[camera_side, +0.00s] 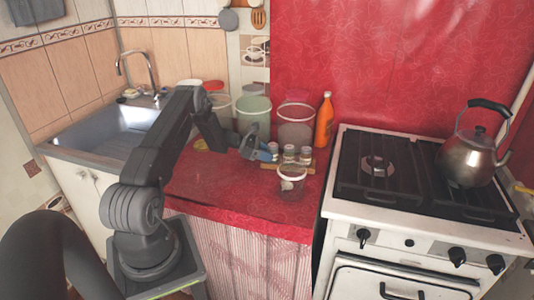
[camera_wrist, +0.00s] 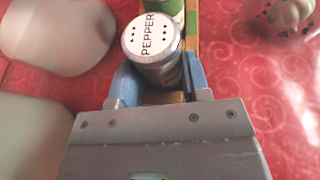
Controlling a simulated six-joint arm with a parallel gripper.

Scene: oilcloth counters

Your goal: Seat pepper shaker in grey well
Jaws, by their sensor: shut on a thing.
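The pepper shaker (camera_wrist: 152,38) has a white lid printed PEPPER and a metal body. In the wrist view it stands between the blue fingers of my gripper (camera_wrist: 160,76), which is shut on it. In the side view my gripper (camera_side: 266,152) is low over the red counter, at the left end of a row of small shakers (camera_side: 289,152). A wooden rack (camera_side: 299,167) lies under or beside that row. A shaker with a green band (camera_wrist: 171,8) is just beyond the pepper shaker. I cannot make out the grey well or the pepper shaker's base.
A clear jar (camera_side: 291,183) stands in front of the row; garlic (camera_wrist: 288,14) shows at the wrist view's upper right. An orange bottle (camera_side: 324,121) and tubs (camera_side: 253,115) stand behind. The stove (camera_side: 420,235) is right. The counter's front left (camera_side: 215,185) is clear.

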